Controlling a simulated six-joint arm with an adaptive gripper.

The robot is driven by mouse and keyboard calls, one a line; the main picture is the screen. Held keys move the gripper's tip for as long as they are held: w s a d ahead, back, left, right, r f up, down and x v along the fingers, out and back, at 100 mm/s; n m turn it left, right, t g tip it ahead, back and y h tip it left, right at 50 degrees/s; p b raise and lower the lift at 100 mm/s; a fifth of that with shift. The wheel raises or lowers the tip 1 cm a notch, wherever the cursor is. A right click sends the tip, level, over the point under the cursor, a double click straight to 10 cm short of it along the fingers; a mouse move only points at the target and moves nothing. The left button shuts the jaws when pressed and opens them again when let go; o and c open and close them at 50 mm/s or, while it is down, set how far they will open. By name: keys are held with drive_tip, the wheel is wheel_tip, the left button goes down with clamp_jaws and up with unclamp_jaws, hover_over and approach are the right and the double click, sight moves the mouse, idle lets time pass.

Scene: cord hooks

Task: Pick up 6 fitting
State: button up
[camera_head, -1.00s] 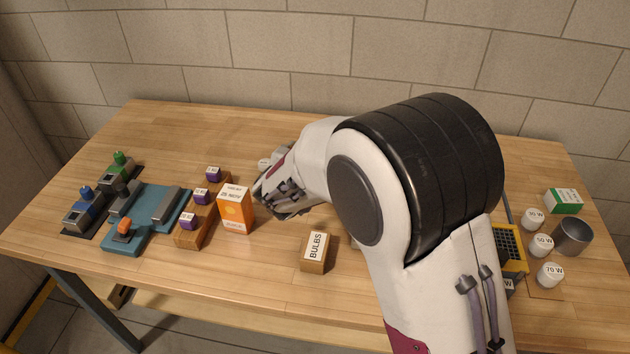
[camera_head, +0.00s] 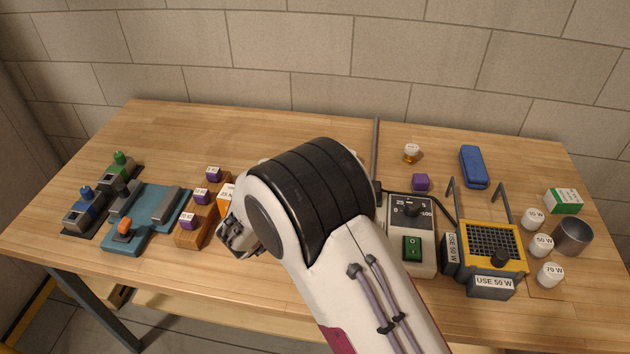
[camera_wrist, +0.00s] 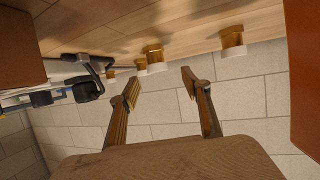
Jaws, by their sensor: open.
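Several small fittings with brass bodies and white caps show in the wrist view: one nearest at the upper right (camera_wrist: 232,42), one left of it (camera_wrist: 153,54), and smaller ones beyond. A similar white-capped fitting (camera_head: 411,153) stands at the back of the table in the head view, its label too small to read. I cannot tell which one is marked 6. My gripper (camera_wrist: 159,80) is open, with nothing between its fingers. In the head view my gripper (camera_head: 236,238) is at the left front, beside the mostly hidden orange box (camera_head: 226,199).
Purple cubes sit on a wooden stepped block (camera_head: 193,232), with a blue fixture (camera_head: 150,232) to its left. At right are a grey control box (camera_head: 411,240), a yellow grid-topped unit (camera_head: 493,243), white jars (camera_head: 541,244) and a metal cup (camera_head: 572,236). My arm hides the centre.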

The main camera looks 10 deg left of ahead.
drive_tip(key=shift+x, duration=1.3)
drive_tip(key=shift+d+x, duration=0.1)
drive_tip(key=shift+x, duration=1.2)
drive_tip(key=shift+d+x, duration=0.15)
drive_tip(key=shift+x, duration=1.2)
drive_tip(key=shift+s, duration=0.15)
drive_tip(key=c, duration=1.3)
